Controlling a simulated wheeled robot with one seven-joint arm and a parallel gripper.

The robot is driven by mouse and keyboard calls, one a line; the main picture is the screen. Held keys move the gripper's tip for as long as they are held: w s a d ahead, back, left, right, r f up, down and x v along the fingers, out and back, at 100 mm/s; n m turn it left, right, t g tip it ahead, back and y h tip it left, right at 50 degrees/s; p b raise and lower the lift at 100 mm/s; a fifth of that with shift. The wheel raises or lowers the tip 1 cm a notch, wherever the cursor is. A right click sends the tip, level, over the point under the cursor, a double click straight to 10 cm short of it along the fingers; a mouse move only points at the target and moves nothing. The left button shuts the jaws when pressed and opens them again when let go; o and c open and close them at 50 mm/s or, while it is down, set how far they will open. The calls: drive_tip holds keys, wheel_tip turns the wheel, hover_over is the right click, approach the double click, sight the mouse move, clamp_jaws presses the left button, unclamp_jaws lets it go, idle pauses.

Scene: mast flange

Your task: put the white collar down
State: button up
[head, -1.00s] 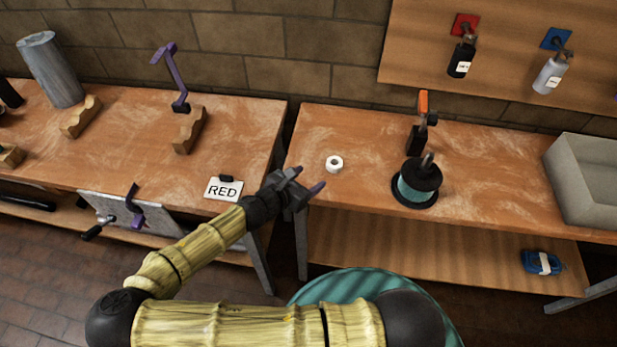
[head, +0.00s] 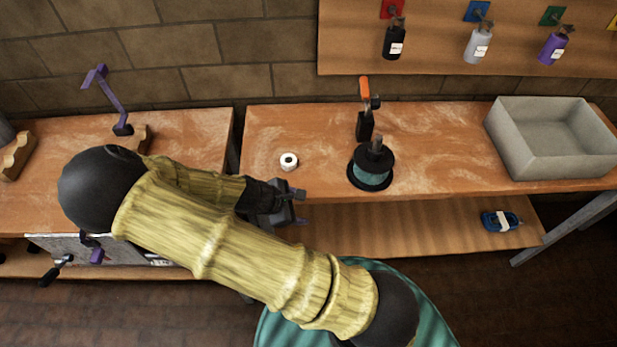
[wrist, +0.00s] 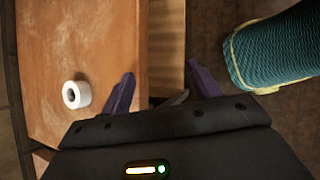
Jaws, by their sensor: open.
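The white collar (head: 289,161) is a small ring with a dark hole. It lies on the right-hand wooden bench near its left end, and also shows in the wrist view (wrist: 77,94) at the left. My gripper (head: 303,208) is at the front edge of that bench, in front of the collar and apart from it. In the wrist view, its two purple fingers (wrist: 160,88) are spread with nothing between them, over the bench's front edge.
A dark spool with teal winding (head: 371,166) stands right of the collar, with an orange-topped tool (head: 366,110) behind it. A grey basin (head: 553,140) is at the right. A blue item (head: 501,221) lies on the lower shelf. The bench (head: 435,135) between spool and basin is clear.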

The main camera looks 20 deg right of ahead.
drive_tip(key=s+r+m+y, duration=0.2)
drive_tip(key=r+m+y, duration=0.1)
drive_tip(key=r+m, duration=0.5)
drive_tip(key=s+d+r+m+t+y, duration=0.1)
drive_tip(key=s+r+m+y, duration=0.1)
drive_tip(key=r+m+y, duration=0.2)
wheel_tip(320, 180, up, 6)
drive_tip(key=m, duration=0.3)
drive_tip(key=shift+s+d+m, duration=0.2)
drive_tip(key=shift+s+m, duration=0.2)
